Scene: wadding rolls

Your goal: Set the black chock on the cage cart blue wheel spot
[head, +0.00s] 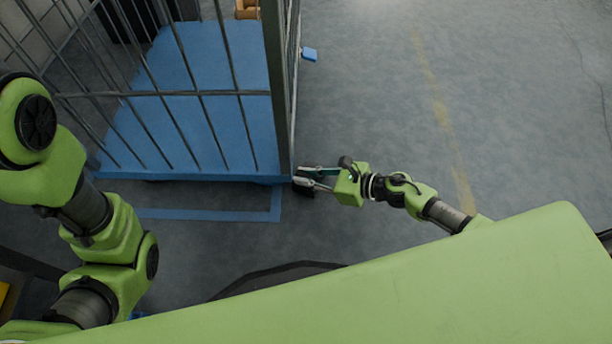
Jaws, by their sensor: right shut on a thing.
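The cage cart (205,95) stands at upper left, with grey bars and a blue deck. My right gripper (300,178) is at the cart's near right corner, low by the floor, shut on the black chock (305,193). Only a small dark part of the chock shows under the fingers; the rest is hidden. I cannot tell whether it touches the floor or the wheel. The cart's wheels are hidden from here. A small blue piece (309,54) shows at the cart's right side, farther back. My left arm is at left; its gripper is out of view.
Blue tape lines (225,215) mark the floor in front of the cart. A worn yellow line (440,110) runs along the floor at right. The grey floor (370,90) right of the cart is clear. A brown object (247,9) is behind the cart.

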